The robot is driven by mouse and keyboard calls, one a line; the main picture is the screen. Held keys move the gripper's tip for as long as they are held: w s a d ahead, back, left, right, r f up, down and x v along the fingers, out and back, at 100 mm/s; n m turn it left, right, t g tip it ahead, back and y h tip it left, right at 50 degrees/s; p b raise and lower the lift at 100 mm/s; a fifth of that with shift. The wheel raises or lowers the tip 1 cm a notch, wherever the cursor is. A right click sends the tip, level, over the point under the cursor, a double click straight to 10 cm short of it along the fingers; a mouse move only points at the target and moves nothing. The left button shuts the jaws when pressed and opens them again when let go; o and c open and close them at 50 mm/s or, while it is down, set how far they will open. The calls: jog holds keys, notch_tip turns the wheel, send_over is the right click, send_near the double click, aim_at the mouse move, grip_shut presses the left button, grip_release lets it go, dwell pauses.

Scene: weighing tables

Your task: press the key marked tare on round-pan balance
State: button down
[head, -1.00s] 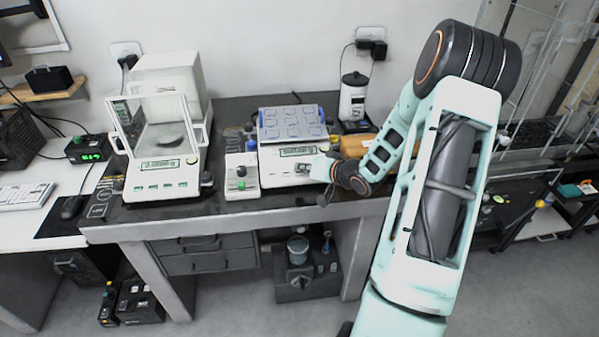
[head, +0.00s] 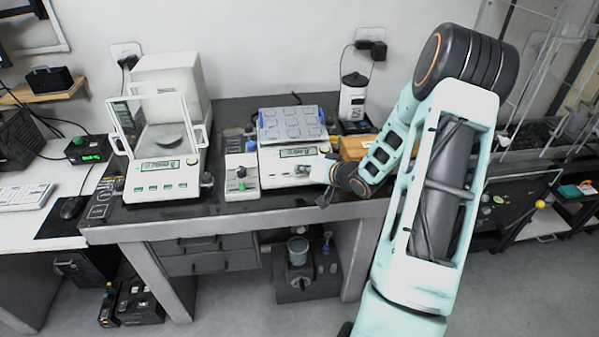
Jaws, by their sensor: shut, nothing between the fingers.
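A white balance with a clear draft shield (head: 160,180) stands at the left of the dark bench; a round pan (head: 168,141) shows inside it. Its front has a lit display (head: 160,166) and several green-marked keys; their lettering is too small to read. A second white balance (head: 275,172) stands right of centre, its pan covered by a blue-grey tray of square wells (head: 290,125). My gripper (head: 304,170) is shut and empty at the front of this second balance, just below its display (head: 298,151). It hides some of the keys there; contact cannot be told.
A white canister (head: 353,97) and a wooden block (head: 354,147) are behind my wrist. A keyboard (head: 25,196) and mouse (head: 71,207) lie on the left table. The bench's front strip is mostly clear.

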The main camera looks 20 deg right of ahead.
jog(key=shift+s+r+p, duration=0.2)
jog(key=shift+r+p, duration=0.25)
jog(key=shift+r, duration=0.15)
jog(key=r+p, duration=0.1)
jog(key=s+r+p, duration=0.1)
jog(key=r+p, duration=0.2)
jog(key=shift+s+a+r+p, duration=0.2)
jog(key=shift+a+r+p, duration=0.1)
jog(key=shift+r, duration=0.1)
jog(key=shift+w, duration=0.1)
dwell(0.5)
